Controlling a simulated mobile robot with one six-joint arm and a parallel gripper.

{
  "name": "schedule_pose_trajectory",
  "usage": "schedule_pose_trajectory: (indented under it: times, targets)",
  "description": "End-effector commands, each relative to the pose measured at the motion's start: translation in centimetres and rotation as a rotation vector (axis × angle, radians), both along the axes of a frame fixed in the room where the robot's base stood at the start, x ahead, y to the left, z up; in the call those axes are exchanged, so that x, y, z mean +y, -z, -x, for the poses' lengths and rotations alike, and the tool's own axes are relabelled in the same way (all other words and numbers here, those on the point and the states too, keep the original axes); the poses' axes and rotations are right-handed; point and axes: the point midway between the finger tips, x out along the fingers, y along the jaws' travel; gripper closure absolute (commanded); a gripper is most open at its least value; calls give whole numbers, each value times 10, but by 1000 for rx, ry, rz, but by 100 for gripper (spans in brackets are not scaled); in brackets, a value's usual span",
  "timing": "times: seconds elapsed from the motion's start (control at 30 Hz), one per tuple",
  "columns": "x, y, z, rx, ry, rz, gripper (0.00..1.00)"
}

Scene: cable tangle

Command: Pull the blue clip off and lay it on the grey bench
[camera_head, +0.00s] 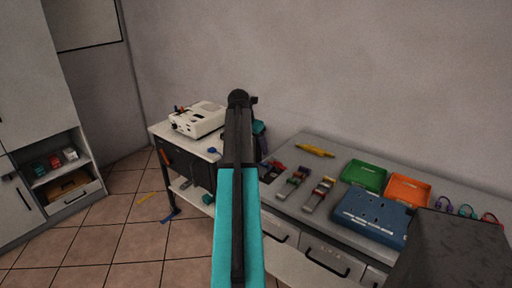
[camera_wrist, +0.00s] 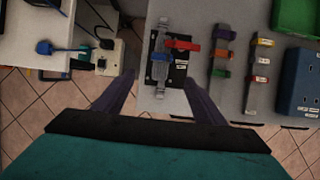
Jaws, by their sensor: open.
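My gripper (camera_wrist: 158,97) is open and empty, with its two dark fingers spread apart in the wrist view. Ahead of and between them, a black plate (camera_wrist: 178,78) lies on the grey bench (camera_wrist: 205,97). A grey strip on the plate carries a red clip (camera_wrist: 182,44) and a small blue clip (camera_wrist: 161,57), close together. The fingers appear apart from both clips. In the head view the grey bench (camera_head: 340,151) stands against the wall; my arm stands in front of its left end, and the blue clip cannot be made out.
More strips with coloured clips (camera_wrist: 222,53) lie to the right. A blue box (camera_head: 370,215), green tray (camera_head: 364,175) and orange tray (camera_head: 408,189) occupy the bench's right part. A white cart (camera_head: 160,128) with a white device (camera_head: 198,119) stands left, with a blue plug (camera_wrist: 45,47) on it.

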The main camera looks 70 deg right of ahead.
Motion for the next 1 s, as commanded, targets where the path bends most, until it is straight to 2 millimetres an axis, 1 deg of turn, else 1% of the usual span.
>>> schedule_pose_trajectory:
  times: [0.03,0.13,0.43,0.57,0.77,1.0]
  targets:
    - [-2,-3,3,3,-3,2,36]
    - [-3,-4,5,5,-6,3,36]
    - [-3,-3,5,4,-5,2,36]
    - [-4,0,5,5,-5,2,36]
    - [-10,15,7,4,-4,1,36]
    - [-21,42,10,5,-3,0,36]
